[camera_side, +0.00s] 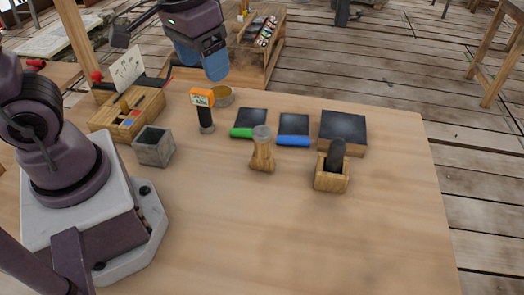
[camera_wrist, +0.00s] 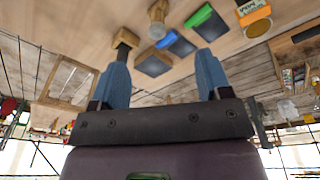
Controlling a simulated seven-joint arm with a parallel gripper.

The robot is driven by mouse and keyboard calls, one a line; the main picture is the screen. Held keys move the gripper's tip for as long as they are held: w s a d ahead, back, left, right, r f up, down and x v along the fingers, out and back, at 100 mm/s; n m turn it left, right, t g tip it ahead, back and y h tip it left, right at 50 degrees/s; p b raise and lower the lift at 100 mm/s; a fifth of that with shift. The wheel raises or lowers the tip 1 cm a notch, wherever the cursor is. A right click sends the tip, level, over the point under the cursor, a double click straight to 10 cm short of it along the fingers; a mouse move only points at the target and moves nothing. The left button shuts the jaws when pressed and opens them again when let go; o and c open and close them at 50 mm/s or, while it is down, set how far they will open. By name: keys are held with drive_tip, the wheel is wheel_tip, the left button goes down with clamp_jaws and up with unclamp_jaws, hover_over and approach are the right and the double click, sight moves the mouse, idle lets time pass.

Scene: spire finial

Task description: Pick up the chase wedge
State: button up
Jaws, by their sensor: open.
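I cannot tell for certain which thing is the chase wedge. A dark upright piece (camera_side: 337,155) stands in a small wooden box (camera_side: 332,182) at the right of the table; it also shows in the wrist view (camera_wrist: 124,40). A turned wooden post with a grey top (camera_side: 262,150) stands left of it. My gripper (camera_side: 201,68) is open and empty, high above the back left of the table. In the wrist view, its blue fingers (camera_wrist: 163,52) are spread wide with nothing between them.
Dark pads with green (camera_side: 242,132) and blue (camera_side: 294,140) edges lie in the middle. A dark-topped block (camera_side: 343,130) is behind the small box. A grey open box (camera_side: 154,146) and a wooden tray (camera_side: 127,117) are at left. The front of the table is clear.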

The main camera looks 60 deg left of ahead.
sight(262, 131)
drive_tip(key=w+f+n, duration=0.3)
drive_tip(key=f+n, duration=0.2)
drive_tip(key=w+f+n+g, duration=0.1)
drive_tip(key=w+f+n, duration=0.2)
drive_tip(key=f+n, duration=0.2)
drive_tip(key=w+f+n, duration=0.4)
drive_tip(key=f+n, duration=0.1)
drive_tip(key=shift+d+f+g, duration=0.35)
drive_tip(key=shift+d+g, duration=0.05)
drive_tip(key=shift+w+f, duration=0.15)
drive_tip(key=shift+f, duration=1.45)
drive_tip(key=shift+w+f, duration=0.1)
drive_tip(key=shift+f, duration=1.45)
drive_tip(key=c, duration=1.1)
drive_tip(key=shift+r, duration=0.15)
